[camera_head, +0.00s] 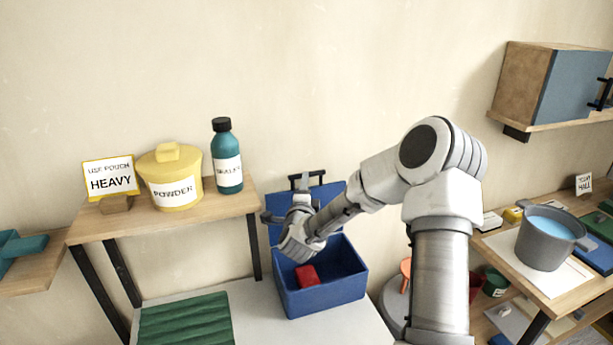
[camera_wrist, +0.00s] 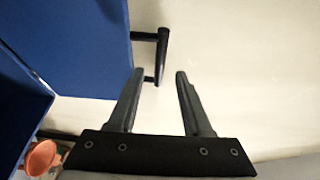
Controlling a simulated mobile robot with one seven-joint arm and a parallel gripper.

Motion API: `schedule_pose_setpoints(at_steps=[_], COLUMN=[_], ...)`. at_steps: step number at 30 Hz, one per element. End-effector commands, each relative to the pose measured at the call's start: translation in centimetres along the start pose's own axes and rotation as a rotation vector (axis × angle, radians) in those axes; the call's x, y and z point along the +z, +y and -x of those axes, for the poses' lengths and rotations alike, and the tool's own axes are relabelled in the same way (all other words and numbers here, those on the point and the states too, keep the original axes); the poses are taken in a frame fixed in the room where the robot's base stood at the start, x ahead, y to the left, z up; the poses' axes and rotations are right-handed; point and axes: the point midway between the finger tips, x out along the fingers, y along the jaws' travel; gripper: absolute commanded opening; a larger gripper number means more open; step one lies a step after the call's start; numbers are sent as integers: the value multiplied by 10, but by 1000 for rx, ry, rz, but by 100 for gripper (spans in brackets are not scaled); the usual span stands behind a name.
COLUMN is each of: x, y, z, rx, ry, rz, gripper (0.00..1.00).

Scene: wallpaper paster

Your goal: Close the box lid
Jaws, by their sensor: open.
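The blue box (camera_head: 325,297) stands on the pale work surface with its top open and a red block (camera_head: 307,275) inside. Its blue lid (camera_head: 329,197) stands raised at the back, near the wall, with a black handle (camera_head: 303,179) on its top edge. In the wrist view the lid (camera_wrist: 85,45) is on the left, and the handle (camera_wrist: 161,55) sticks out from its edge. My gripper (camera_head: 286,208) is in front of the lid, partly hiding it. My fingers (camera_wrist: 160,75) are open and empty; the handle's near end shows by the left fingertip. Contact cannot be told.
A shelf at left holds a yellow powder pot (camera_head: 175,180), a teal bottle (camera_head: 227,160) and a HEAVY sign (camera_head: 110,178). A green ridged item (camera_head: 185,320) lies left of the box. A grey pot (camera_head: 547,240) stands on the right table. An orange object (camera_wrist: 42,158) shows low.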

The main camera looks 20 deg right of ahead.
Motion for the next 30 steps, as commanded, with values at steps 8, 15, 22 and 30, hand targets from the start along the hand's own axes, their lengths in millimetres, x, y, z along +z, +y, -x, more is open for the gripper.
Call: schedule_pose_setpoints(at_steps=[8,15,22,30], x=[0,1,1,1], y=[0,0,0,0], z=[-39,-51,-52,-52], rx=[1,0,0,0], ry=[0,-1,-2,-1], rz=[0,1,1,1], gripper=[50,50,50,6])
